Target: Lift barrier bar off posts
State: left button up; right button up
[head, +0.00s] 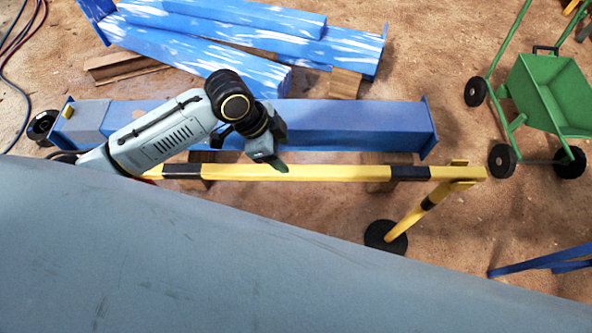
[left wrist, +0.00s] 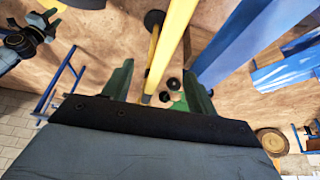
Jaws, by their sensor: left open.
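The yellow barrier bar (head: 330,173) with black bands lies level across the head view. Its right end rests at the bracket of a yellow post (head: 408,222) with a round black foot. The other post is hidden. My left gripper (head: 270,158) is open, pointing down at the bar left of its middle. In the left wrist view the bar (left wrist: 173,45) runs between the two open fingers (left wrist: 158,90); I cannot tell whether they touch it. A dark arm end at the top left (left wrist: 38,24) seems to be my right gripper; its jaws are unclear.
A blue beam (head: 350,122) lies just behind the bar. More blue-and-white beams (head: 240,40) are stacked on timber behind it. A green cart (head: 550,95) stands at the right. A large grey surface (head: 200,260) fills the front.

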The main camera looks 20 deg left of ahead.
pick_arm(q)
jog(key=w+a, duration=0.1)
jog(key=w, duration=0.1)
jog(key=b, duration=0.2)
send_near(296, 169)
jog(key=shift+m, duration=0.3)
jog(key=x, duration=0.5)
jog(key=shift+w+d+r, duration=0.1)
jog(key=shift+d, duration=0.2)
jog(key=x, duration=0.5)
jog(key=shift+a+f+b, duration=0.2)
jog(key=shift+a+b, duration=0.1)
jog(key=shift+b, duration=0.05)
jog(key=shift+r, duration=0.1)
grip_shut()
